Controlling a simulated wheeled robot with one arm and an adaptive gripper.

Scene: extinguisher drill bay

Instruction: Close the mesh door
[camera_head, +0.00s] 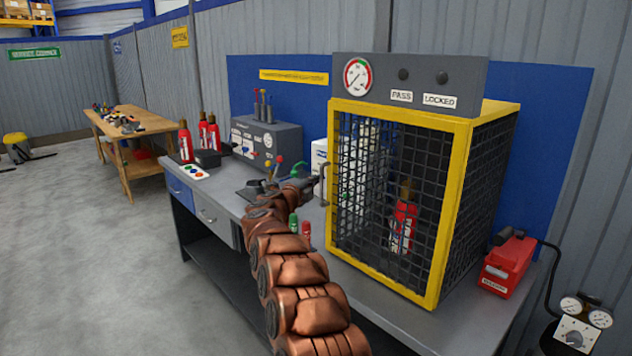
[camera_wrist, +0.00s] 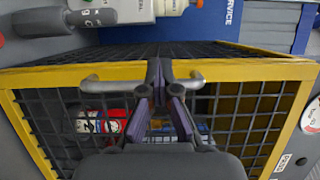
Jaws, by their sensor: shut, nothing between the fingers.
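The mesh door (camera_head: 455,195), a yellow frame with dark wire mesh, stands across the front of the test cage in the head view. It looks flush or nearly flush with the cage; I cannot tell whether a small gap is left. Its grey bar handle (camera_head: 323,185) is on the left edge and also shows in the wrist view (camera_wrist: 100,83). My gripper (camera_head: 312,181) is at the handle, with its fingers (camera_wrist: 163,75) shut and empty, crossing the handle bar's middle. Contact is unclear. A red extinguisher (camera_head: 404,222) stands inside behind the mesh.
The cage stands on a grey workbench (camera_head: 210,182). A control box (camera_head: 280,145), red extinguishers (camera_head: 186,142) and small green and red bottles (camera_head: 306,229) are left of the door. A red case (camera_head: 508,262) lies to its right. The floor at left (camera_head: 110,260) is clear.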

